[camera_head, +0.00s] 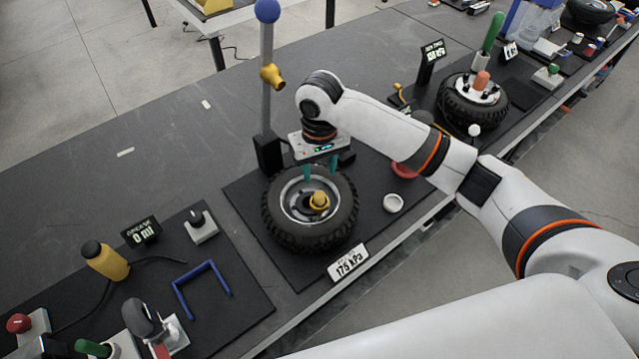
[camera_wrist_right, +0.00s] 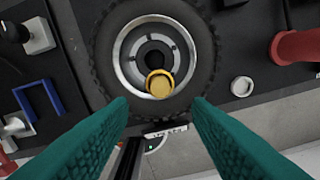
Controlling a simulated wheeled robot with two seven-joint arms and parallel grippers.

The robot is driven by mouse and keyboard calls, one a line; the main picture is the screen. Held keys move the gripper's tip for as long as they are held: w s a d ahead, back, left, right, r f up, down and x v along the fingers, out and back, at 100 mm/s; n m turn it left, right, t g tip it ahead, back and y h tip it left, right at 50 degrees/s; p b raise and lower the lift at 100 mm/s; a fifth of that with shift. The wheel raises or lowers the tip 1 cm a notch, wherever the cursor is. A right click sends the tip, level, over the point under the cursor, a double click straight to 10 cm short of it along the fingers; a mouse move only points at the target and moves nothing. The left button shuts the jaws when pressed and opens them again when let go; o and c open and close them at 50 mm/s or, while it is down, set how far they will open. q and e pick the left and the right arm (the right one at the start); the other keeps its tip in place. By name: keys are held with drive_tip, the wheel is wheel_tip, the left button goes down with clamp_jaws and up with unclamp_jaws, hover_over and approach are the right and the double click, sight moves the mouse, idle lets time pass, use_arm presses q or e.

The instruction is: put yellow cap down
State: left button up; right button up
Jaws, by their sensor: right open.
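The yellow cap (camera_head: 319,201) sits within the rim of a black tyred wheel (camera_head: 285,237), on the near side of the dark hub hole. It also shows in the right wrist view (camera_wrist_right: 160,86), at the lower edge of the hub opening. My right gripper (camera_head: 320,168) is above the wheel, pointing down, with its teal fingers apart. In the right wrist view the fingers (camera_wrist_right: 160,115) stand wide on either side with nothing between their tips. The cap is apart from both fingers. My left gripper is not in view.
A grey post with a blue ball (camera_head: 267,11) and a yellow knob (camera_head: 272,76) rises behind the wheel. A white ring (camera_head: 393,203) lies right of it. A pressure display (camera_head: 348,263) stands in front.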

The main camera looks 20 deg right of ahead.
wheel_tip(320, 180, up, 4)
drive_tip(key=shift+f, duration=0.25)
drive_tip(key=shift+f, duration=0.1)
